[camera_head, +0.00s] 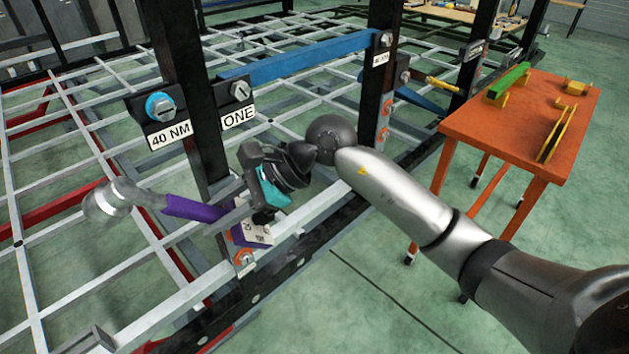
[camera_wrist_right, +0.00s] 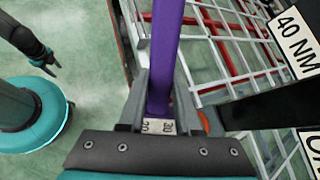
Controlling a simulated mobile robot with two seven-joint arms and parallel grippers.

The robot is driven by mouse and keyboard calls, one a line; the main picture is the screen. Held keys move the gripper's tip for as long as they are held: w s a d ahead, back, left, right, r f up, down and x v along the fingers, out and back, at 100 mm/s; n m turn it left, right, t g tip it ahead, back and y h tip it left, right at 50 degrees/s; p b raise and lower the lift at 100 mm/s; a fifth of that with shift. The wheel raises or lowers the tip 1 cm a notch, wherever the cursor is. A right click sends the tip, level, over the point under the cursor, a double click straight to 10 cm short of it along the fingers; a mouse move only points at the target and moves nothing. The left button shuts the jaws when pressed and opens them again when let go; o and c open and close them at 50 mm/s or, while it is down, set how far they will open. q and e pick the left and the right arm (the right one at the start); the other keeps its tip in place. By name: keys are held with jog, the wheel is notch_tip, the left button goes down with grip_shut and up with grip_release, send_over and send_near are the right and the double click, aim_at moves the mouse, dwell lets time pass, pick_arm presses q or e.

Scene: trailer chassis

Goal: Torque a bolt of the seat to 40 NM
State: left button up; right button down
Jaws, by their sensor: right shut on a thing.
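My right gripper (camera_head: 268,200) is shut on the purple handle of a wrench-like tool (camera_head: 195,207). The handle also runs up the right wrist view (camera_wrist_right: 166,45) between the fingers. The tool lies across in front of the dark post, its rounded grey end to the left. Its near end carries a white label, not clearly readable. A blue-ringed bolt (camera_head: 160,106) sits on a dark block above a "40 NM" sign (camera_head: 171,135); the tool is below and apart from it. My left gripper (camera_wrist_right: 50,66) shows only small in the right wrist view; its jaws are unclear.
The dark post (camera_head: 190,80) and white chassis bars surround the tool. An orange-ringed bolt (camera_head: 244,258) is on the frame below. An orange table (camera_head: 520,125) with yellow and green parts stands right.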

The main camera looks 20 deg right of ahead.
jog(key=w+d+m+t+b, duration=0.1)
jog(key=d+m+t, duration=0.1)
jog(key=w+d+m+t+b, duration=0.1)
jog(key=d+m+t, duration=0.1)
jog(key=t, duration=0.1)
jog(key=w+d+m+t+b, duration=0.1)
jog(key=w+d+m+t, duration=0.1)
jog(key=d+t, duration=0.1)
jog(key=shift+d+r, duration=0.1)
jog(key=shift+r, duration=0.05)
pick_arm(q)
jog(key=shift+t, duration=0.3)
jog(key=w+f+b, duration=0.2)
jog(key=w, duration=0.1)
jog(key=w+b, duration=0.1)
jog(key=w, duration=0.1)
jog(key=shift+f, duration=0.4)
pick_arm(e)
jog(key=w+d+f+m+t+h, duration=0.1)
jog(key=d+m+t+h, duration=0.3)
jog(key=d, duration=0.7)
jog(key=shift+d+f+m+t+h, duration=0.2)
jog(key=shift+d+m+t+h, duration=0.15)
jog(key=shift+t, duration=0.65)
jog(key=shift+w, duration=0.1)
pick_arm(q)
jog(key=shift+s, duration=0.1)
pick_arm(e)
jog(key=shift+d+f, duration=0.1)
